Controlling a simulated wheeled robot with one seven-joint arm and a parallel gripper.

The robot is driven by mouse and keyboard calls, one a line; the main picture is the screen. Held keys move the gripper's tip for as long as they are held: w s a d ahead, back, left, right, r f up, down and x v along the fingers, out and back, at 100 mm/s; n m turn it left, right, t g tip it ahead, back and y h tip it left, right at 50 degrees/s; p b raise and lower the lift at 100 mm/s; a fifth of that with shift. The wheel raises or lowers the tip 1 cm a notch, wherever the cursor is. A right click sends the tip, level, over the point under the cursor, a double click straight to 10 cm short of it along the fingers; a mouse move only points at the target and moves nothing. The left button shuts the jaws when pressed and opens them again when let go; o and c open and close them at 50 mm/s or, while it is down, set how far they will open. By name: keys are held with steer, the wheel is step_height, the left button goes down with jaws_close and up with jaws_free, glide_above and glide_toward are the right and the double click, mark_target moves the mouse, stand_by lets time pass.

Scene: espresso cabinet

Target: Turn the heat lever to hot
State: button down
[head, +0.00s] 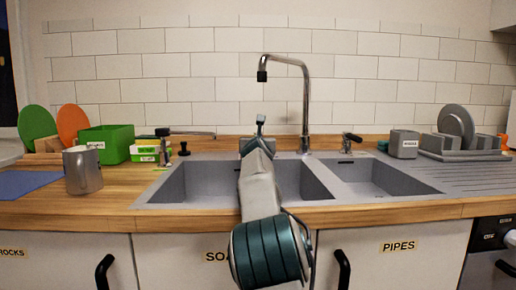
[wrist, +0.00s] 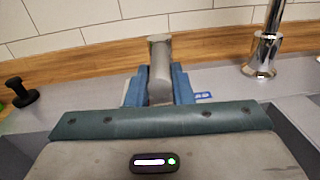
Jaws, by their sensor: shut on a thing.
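The heat lever shows in the wrist view as a grey upright cylinder (wrist: 159,55) at the back rim of the sink. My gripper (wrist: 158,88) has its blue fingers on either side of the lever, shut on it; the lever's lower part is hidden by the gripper. A small blue label (wrist: 204,96) lies right of the fingers, its left part hidden, its last letters seeming to read "LD". In the head view my gripper (head: 259,132) reaches over the sink to the back rim, hiding most of the lever there. I cannot tell the lever's exact setting.
The tall chrome tap (head: 306,100) stands just right of my gripper. A side lever (head: 348,140) is further right. A long-handled fitting (head: 190,133) and black knob (head: 184,149) are left. A metal mug (head: 83,172) and green box (head: 106,142) stand on the left counter.

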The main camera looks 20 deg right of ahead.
stand_by(0.4)
steer(key=c, duration=1.3)
jaws_free()
steer(key=shift+b+v, duration=3.4)
steer(key=shift+v, duration=3.5)
steer(key=shift+r, duration=0.1)
